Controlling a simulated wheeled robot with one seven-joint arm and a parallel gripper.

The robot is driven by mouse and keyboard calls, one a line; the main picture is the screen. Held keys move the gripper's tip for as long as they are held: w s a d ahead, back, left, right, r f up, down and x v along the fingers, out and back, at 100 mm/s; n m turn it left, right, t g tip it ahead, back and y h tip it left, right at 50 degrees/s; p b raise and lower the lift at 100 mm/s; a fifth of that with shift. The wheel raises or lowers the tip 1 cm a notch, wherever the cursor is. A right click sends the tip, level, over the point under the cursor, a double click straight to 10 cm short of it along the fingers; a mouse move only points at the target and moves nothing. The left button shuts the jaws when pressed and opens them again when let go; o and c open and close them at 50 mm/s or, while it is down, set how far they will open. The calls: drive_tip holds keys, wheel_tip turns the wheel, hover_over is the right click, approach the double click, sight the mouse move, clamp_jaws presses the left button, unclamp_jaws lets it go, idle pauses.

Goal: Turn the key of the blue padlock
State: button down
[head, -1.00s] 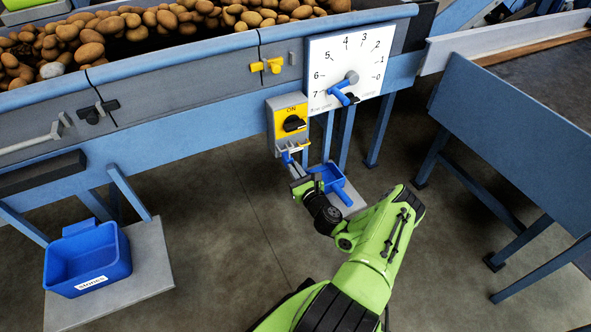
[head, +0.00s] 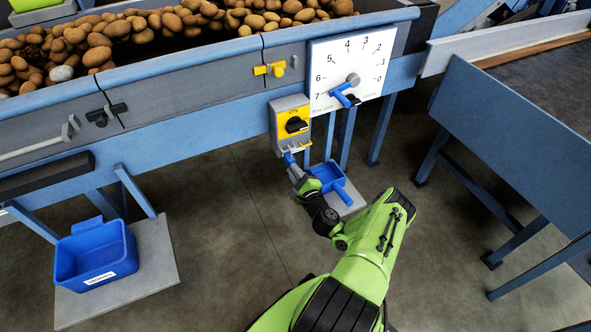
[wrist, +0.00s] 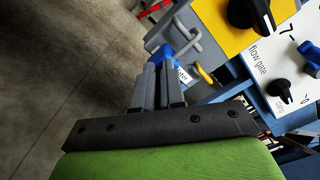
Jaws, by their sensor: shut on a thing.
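The blue padlock (wrist: 164,53) shows in the wrist view just past my fingertips, near a grey shackle or loop. In the head view the padlock (head: 289,158) is a small blue shape below the yellow switch box (head: 290,118). My gripper (head: 297,174) is right below it, and in the wrist view its two grey fingers (wrist: 163,72) are close together at the padlock's lower side. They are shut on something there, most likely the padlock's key. The key itself is hidden between the fingers, so I cannot see how far it is turned.
A yellow hook (wrist: 205,74) is close to the right of my fingers. The dial panel (head: 352,62) with a blue pointer stands right of the switch box. A small blue scoop-like tray (head: 327,175) is behind my gripper. A blue stones bin (head: 95,256) stands at the left.

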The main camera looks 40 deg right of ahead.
drive_tip(key=shift+a+f+n+p, duration=0.15)
drive_tip(key=shift+n+p, duration=0.4)
drive_tip(key=shift+n, duration=1.2)
drive_tip(key=shift+f+n+p, duration=0.15)
drive_tip(key=shift+n+p, duration=0.4)
drive_tip(key=shift+n, duration=1.2)
drive_tip(key=c, duration=1.2)
unclamp_jaws()
drive_tip(key=shift+f, duration=0.1)
